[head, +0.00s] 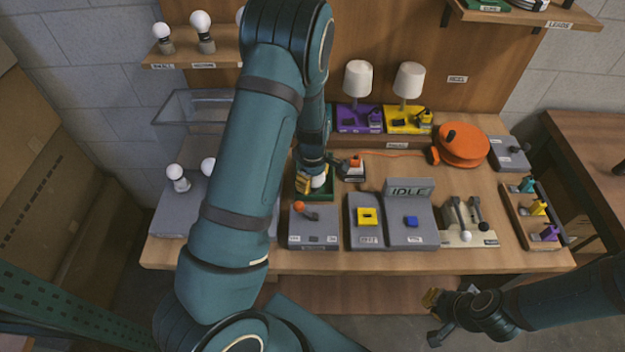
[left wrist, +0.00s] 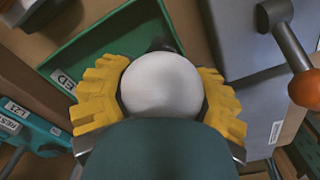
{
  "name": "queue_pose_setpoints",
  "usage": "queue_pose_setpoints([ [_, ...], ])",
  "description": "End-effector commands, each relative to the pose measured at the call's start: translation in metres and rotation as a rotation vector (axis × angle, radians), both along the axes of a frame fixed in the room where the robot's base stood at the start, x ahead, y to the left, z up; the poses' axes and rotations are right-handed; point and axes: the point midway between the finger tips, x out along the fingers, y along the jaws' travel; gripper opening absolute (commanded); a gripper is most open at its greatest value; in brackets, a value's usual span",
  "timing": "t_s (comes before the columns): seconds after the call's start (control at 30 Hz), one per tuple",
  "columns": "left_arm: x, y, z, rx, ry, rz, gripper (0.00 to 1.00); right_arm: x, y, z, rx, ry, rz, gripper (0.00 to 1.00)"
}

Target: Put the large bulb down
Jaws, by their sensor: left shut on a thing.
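The large bulb is a white globe (left wrist: 160,84) between the yellow fingers of my left gripper (left wrist: 162,100) in the left wrist view. The fingers are shut on it from both sides. In the head view the bulb (head: 319,181) shows as a small white patch at my left gripper (head: 312,172), partly hidden by the gripper. It is over or in a green tray (head: 328,197) on the workbench; I cannot tell whether it touches the tray floor. The green tray also shows in the left wrist view (left wrist: 118,40). My right gripper (head: 433,312) is off the bench's front edge, with no object seen in it.
A grey box with an orange-knobbed lever (head: 313,236) stands just in front of the tray. A small device with an orange part (head: 352,170) is close on its right. More bulbs (head: 179,178) stand on a grey block at the left. Two white-shaded lamps (head: 358,80) stand behind.

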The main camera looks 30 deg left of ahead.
Motion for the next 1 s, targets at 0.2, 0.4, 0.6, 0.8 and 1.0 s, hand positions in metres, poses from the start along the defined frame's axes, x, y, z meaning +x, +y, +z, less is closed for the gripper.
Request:
queue_pose_setpoints([
  [0.2,0.000,0.000,-0.004,0.000,0.000,0.001,0.28,0.000,0.000,-0.003,0.000,0.000,0.000,0.00],
  [0.4,0.000,0.000,-0.003,0.000,0.000,0.001,0.92,0.000,0.000,-0.002,0.000,0.000,0.000,0.00],
  [0.6,0.000,0.000,-0.003,0.000,0.000,0.001,0.92,0.000,0.000,-0.002,0.000,0.000,0.000,0.00],
  [0.8,0.001,0.000,0.013,0.001,-0.004,0.000,0.92,0.000,0.000,0.003,0.001,0.000,0.000,0.00],
  [1.0,0.001,0.000,0.054,0.001,-0.005,0.000,0.92,0.000,0.000,0.009,0.002,0.000,0.000,0.00],
])
